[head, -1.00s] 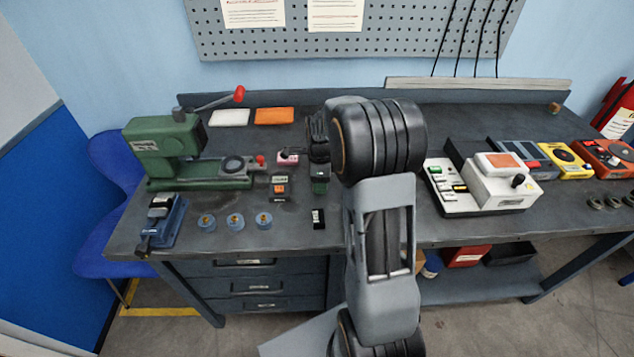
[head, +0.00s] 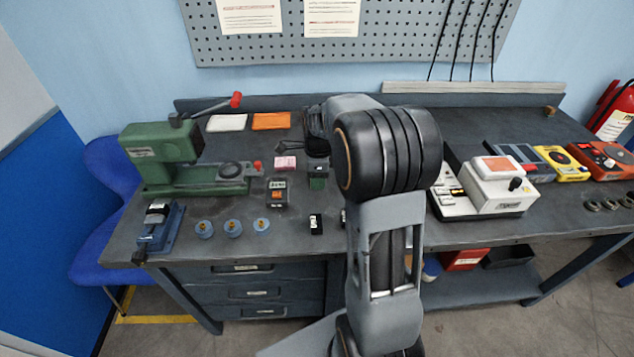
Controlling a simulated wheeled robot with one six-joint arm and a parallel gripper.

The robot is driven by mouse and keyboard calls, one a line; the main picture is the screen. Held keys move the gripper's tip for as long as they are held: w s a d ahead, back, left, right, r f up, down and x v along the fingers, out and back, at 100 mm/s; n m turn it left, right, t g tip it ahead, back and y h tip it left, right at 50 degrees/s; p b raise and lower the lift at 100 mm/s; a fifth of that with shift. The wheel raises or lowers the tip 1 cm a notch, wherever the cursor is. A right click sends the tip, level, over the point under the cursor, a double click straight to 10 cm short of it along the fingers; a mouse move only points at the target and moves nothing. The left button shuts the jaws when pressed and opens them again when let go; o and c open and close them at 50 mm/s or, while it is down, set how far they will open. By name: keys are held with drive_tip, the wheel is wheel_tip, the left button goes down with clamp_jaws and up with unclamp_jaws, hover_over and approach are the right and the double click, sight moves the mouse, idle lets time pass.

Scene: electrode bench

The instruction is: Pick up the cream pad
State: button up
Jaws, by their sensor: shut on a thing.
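A flat, pale cream-white pad (head: 227,122) lies at the back left of the bench, left of a flat orange pad (head: 270,121). My gripper (head: 284,147) is over the middle of the bench, to the right of and nearer than the pale pad, and apart from it. Its dark jaws are small and seen from the side. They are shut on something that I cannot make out. My arm hides part of the bench to the right.
A green press (head: 165,150) with a red-knobbed lever stands left of the pads. An orange-faced box (head: 277,191), several blue round holders (head: 233,227) and a blue vise (head: 159,228) are nearer the front. A white device (head: 500,188) stands right of my arm.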

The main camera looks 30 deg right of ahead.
drive_tip(key=s+a+r+b, duration=0.1)
drive_tip(key=s+a+r, duration=0.4)
drive_tip(key=s+r, duration=0.3)
drive_tip(key=s, duration=0.4)
drive_tip(key=shift+r, duration=0.25)
drive_tip(key=o, duration=0.4)
drive_tip(key=c, duration=0.3)
